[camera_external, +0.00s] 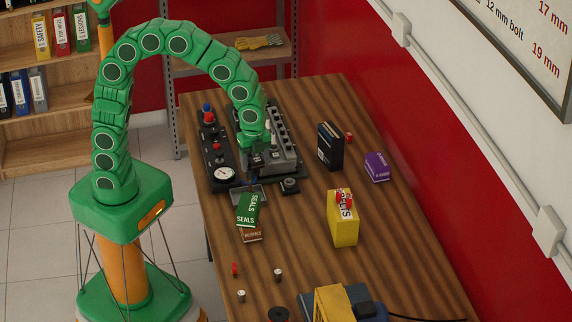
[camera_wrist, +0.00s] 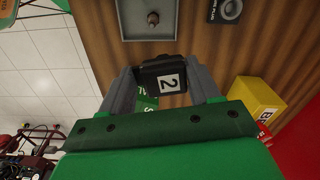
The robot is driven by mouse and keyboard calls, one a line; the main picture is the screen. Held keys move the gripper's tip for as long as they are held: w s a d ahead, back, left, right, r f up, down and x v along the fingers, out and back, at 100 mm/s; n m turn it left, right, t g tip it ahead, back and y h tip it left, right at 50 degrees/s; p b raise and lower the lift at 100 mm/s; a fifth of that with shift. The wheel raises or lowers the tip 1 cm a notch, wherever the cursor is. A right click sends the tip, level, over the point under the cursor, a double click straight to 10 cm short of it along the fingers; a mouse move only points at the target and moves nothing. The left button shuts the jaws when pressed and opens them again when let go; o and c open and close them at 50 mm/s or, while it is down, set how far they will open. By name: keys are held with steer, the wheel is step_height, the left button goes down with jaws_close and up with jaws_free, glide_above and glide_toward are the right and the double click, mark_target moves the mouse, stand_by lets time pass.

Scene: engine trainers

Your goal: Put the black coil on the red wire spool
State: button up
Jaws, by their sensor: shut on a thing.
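My gripper (camera_wrist: 165,85) is shut on the black coil (camera_wrist: 160,70), a dark block with a white "2" label, held between the grey fingers above the table. In the external view my gripper (camera_external: 257,163) hangs by the near end of the engine block, and the coil is hard to separate from the dark parts there. I cannot clearly identify the red wire spool. A small red shape (camera_external: 342,199) shows at the top of the yellow box, and red also shows beside that box in the wrist view (camera_wrist: 264,132).
A grey tray (camera_wrist: 125,20) with a peg lies beside the coil. A green box (camera_external: 248,209) and brown box (camera_external: 252,236) stand near it. The yellow box (camera_external: 343,226), black box (camera_external: 330,147) and purple box (camera_external: 377,167) stand right. Small red and silver parts lie in front.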

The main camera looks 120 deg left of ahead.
steer(key=shift+s+d+r, duration=0.25)
steer(key=shift+s+d, duration=0.05)
steer(key=shift+s, duration=0.3)
